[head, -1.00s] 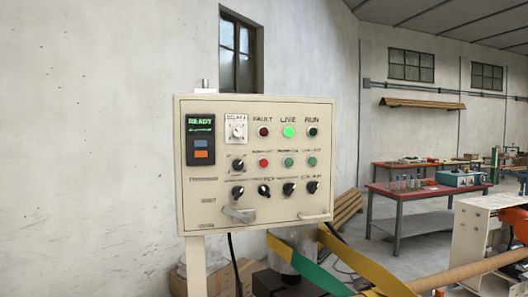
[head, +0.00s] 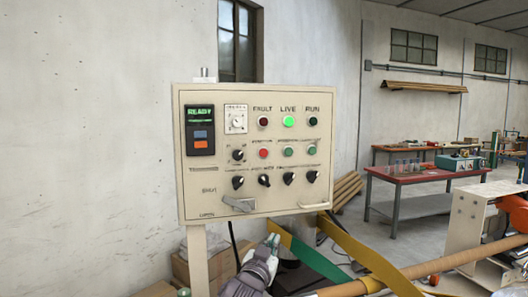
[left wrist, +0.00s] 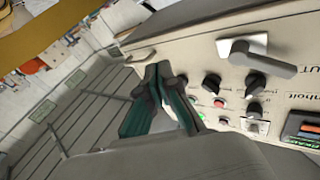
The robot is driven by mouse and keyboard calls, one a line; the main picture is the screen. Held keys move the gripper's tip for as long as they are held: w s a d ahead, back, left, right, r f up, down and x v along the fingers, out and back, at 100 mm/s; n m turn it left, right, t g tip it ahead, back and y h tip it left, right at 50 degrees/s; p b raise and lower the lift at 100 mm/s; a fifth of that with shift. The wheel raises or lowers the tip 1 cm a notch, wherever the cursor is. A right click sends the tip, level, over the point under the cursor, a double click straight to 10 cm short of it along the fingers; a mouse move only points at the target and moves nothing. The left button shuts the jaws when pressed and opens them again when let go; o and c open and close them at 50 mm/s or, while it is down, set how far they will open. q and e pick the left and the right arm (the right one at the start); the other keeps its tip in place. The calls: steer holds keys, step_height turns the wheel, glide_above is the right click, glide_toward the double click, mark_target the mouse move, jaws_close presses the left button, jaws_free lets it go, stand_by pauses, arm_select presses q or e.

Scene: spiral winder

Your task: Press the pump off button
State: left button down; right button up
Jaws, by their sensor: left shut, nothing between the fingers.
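The cream control panel (head: 215,180) stands on a post. Its middle row holds a dark knob (head: 238,155), a red button (head: 263,153) and two green buttons (head: 288,152). The labels are too small to tell which is pump off. The left wrist view shows the panel turned around, with a red button (left wrist: 219,103) among dark knobs. My left gripper (head: 273,240) is shut and empty, below the panel's lower edge in the head view. In the left wrist view its closed fingertips (left wrist: 158,68) appear beside the panel, apparently not on any button. My right gripper is out of view.
A grey lever handle (head: 238,204) and a pale bar handle (head: 314,206) stick out low on the panel. Green and yellow bands (head: 370,265) and a long brown roll (head: 450,260) lie to the lower right. A red-topped table (head: 425,180) stands behind.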

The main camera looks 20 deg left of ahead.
mark_target(265, 156)
arm_select(q)
step_height(265, 156, up, 21)
steer(key=m+t+h, duration=0.1)
steer(key=t, duration=0.3)
steer(key=shift+w+d+t+p, duration=0.25)
steer(key=shift+t+p, duration=0.05)
steer(key=shift+w, duration=0.1)
steer(key=shift+w+a+p, duration=0.2)
steer(key=shift+w+a, duration=0.65)
steer(key=shift+w, duration=0.35)
steer(key=shift+w+a+p, duration=0.15)
steer(key=shift+w+a, duration=0.65)
steer(key=shift+w, duration=0.35)
steer(key=shift+w+a+p, duration=0.2)
steer(key=shift+w+a, duration=0.65)
steer(key=shift+w, duration=0.35)
steer(key=shift+w, duration=0.1)
steer(key=shift+w+a, duration=0.2)
steer(key=shift+w, duration=0.05)
